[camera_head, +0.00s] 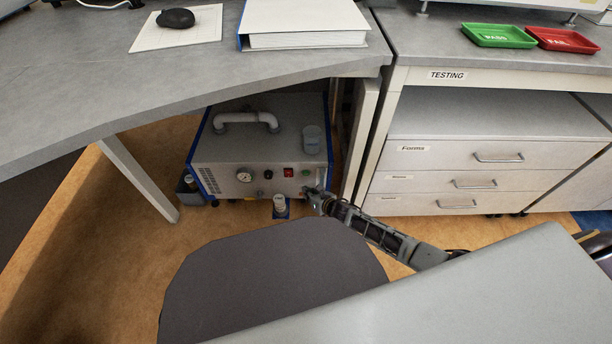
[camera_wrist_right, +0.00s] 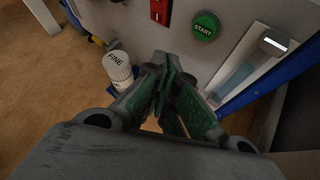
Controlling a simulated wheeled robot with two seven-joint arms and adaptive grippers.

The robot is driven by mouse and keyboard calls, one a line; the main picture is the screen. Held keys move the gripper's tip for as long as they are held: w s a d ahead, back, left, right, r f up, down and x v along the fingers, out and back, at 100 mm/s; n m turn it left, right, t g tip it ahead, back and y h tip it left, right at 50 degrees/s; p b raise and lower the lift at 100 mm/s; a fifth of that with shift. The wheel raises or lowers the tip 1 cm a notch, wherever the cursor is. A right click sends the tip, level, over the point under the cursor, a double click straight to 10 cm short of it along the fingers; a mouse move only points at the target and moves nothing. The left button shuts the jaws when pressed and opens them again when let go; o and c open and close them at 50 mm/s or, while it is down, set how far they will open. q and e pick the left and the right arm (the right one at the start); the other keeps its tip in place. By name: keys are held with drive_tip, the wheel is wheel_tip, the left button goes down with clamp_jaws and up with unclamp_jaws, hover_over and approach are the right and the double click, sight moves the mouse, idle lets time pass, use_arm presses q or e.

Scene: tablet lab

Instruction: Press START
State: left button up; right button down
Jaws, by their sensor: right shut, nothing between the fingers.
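The round green START button (camera_wrist_right: 205,26) sits on the grey front panel of a box-shaped machine (camera_head: 235,150) under the desk. A red switch (camera_wrist_right: 160,11) is to the left of the button, and it also shows in the head view (camera_head: 288,171). My right gripper (camera_head: 313,192) is at the lower right of the machine's front. In the right wrist view its closed, empty fingers (camera_wrist_right: 163,62) appear below and left of START, apart from it in the picture. Their distance from the panel is hard to tell. My left gripper is not in view.
A white container marked FINE (camera_wrist_right: 118,68) stands left of the fingers, in front of the machine (camera_head: 280,203). A clear tube in a pale holder (camera_wrist_right: 245,65) is right of START. The desk (camera_head: 110,80) overhangs the machine; a drawer cabinet (camera_head: 440,181) stands to the right.

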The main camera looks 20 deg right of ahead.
sight(306, 173)
drive_tip(key=w, duration=0.2)
drive_tip(key=w+d+b, duration=0.1)
drive_tip(key=w, duration=0.1)
drive_tip(key=shift+w+d, duration=0.15)
idle(0.8)
idle(0.3)
idle(0.3)
drive_tip(key=shift+w, duration=0.1)
drive_tip(key=shift+w+d, duration=0.1)
drive_tip(key=shift+w, duration=0.2)
idle(0.3)
